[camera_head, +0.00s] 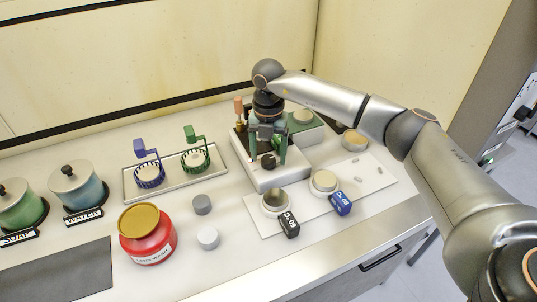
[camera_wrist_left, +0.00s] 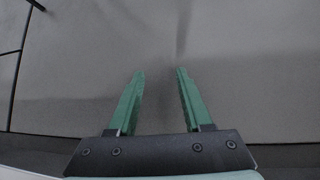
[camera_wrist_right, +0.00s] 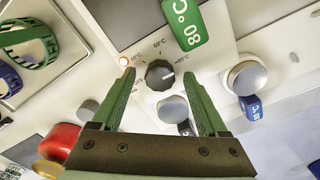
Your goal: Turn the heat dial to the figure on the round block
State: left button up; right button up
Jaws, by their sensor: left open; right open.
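The black heat dial (camera_wrist_right: 160,75) sits on the front of a white heater (camera_head: 275,176), ringed by printed temperature marks. Its pale pointer line faces right in the right wrist view. My right gripper (camera_wrist_right: 165,85) is open, its green fingers on either side of the dial and apart from it. In the head view the right gripper (camera_head: 268,148) hangs over the heater front. A green tag (camera_wrist_right: 182,22) reads 80°C. I cannot tell which piece is the round block. My left gripper (camera_wrist_left: 160,75) is open and empty before a plain grey surface, outside the head view.
Two round pieces with a black tag (camera_head: 289,224) and a blue tag (camera_head: 341,203) stand on a white plate (camera_head: 375,167). Grey cylinders (camera_head: 202,204), a red jar (camera_head: 147,240) and a metal tray (camera_head: 131,188) with baskets stand left. An orange lamp (camera_wrist_right: 124,60) glows beside the dial.

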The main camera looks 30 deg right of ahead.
aim_at(269, 158)
notch_tip(269, 158, up, 12)
jog(key=b, duration=0.1)
dwell(0.7)
